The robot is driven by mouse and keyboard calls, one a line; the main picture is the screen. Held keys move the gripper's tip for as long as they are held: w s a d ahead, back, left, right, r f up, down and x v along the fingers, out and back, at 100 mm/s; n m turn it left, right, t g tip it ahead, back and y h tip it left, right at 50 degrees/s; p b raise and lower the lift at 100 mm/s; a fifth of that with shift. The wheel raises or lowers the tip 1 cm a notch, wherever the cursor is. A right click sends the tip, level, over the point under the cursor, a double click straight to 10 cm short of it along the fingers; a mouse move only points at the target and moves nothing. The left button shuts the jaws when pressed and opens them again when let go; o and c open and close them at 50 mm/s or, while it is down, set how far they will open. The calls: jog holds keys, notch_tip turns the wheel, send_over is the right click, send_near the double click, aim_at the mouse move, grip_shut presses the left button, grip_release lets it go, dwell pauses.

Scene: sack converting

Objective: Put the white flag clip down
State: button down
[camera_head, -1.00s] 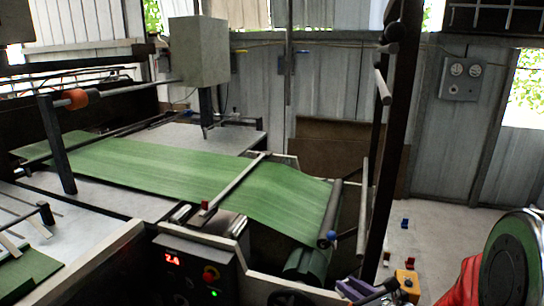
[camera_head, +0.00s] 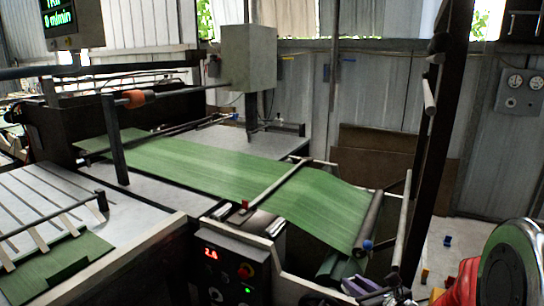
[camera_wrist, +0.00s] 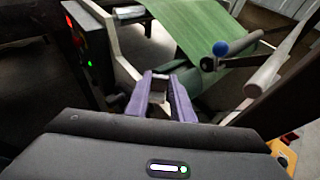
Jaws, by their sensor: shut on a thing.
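My gripper (camera_wrist: 160,82) shows its two purple fingers in the middle of the wrist view, close together and pointing toward the machine. A small pale piece (camera_wrist: 158,97) shows between them; I take it for the white flag clip, though it is mostly hidden by the fingers. In the head view my gripper (camera_head: 362,286) is low at the bottom edge, in front of the machine's near end, and the clip cannot be made out there. The green sack web (camera_head: 230,175) runs across the machine and down over a roller at its right end.
A control box (camera_head: 230,268) with a red display stands in front of the web. A blue-ended roller (camera_head: 367,245) and a dark upright post (camera_head: 437,130) are close to my gripper. A slatted table (camera_head: 50,205) with green sack material is at left. Small coloured blocks lie on the floor at right.

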jog(key=a, duration=0.7)
jog(key=shift+s, duration=0.15)
jog(key=shift+a, duration=0.1)
